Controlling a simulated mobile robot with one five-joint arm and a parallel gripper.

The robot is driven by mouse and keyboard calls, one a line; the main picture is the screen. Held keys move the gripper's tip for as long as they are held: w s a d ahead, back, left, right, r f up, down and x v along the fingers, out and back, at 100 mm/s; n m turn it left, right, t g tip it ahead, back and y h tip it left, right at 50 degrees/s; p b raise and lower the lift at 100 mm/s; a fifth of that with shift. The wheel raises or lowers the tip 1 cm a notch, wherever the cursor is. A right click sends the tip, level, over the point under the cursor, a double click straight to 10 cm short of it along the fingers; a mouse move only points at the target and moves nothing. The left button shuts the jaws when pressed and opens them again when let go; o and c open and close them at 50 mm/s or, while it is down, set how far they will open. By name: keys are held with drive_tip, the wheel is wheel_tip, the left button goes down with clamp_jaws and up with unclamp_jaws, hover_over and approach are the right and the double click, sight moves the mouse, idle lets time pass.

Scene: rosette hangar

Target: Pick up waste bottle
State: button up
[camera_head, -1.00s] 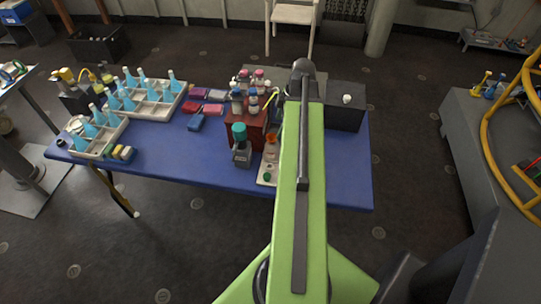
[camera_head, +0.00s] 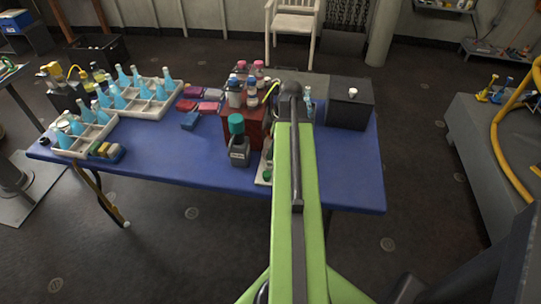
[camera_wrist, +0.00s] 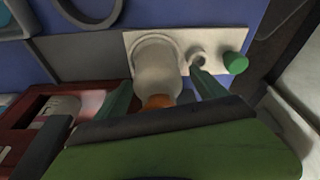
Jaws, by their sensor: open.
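A pale, translucent bottle with an orange top (camera_wrist: 157,75) stands in a round seat on a white plate (camera_wrist: 218,42) in the wrist view. My gripper (camera_wrist: 163,78) is open, its two green fingers on either side of this bottle; I cannot tell whether they touch it. In the head view my arm hides this bottle and my gripper. A dark grey bottle with a teal cap and a pale label (camera_head: 239,150) stands on the blue table (camera_head: 340,180), left of my arm. The label is too small to read, so I cannot tell which is the waste bottle.
A red rack with several small bottles (camera_head: 256,124) stands behind the grey bottle. A dark box (camera_head: 349,108) is right of my arm. White trays of blue flasks (camera_head: 157,105) fill the left side. The table's front right is clear.

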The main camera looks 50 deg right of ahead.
drive_tip(key=c, duration=1.7)
drive_tip(key=shift+o, duration=0.2)
wheel_tip(320, 180, up, 5)
drive_tip(key=p, duration=0.5)
drive_tip(key=shift+f, duration=0.15)
drive_tip(key=s+d+r+p, duration=0.6)
drive_tip(key=s+d, duration=0.2)
drive_tip(key=shift+d, duration=0.15)
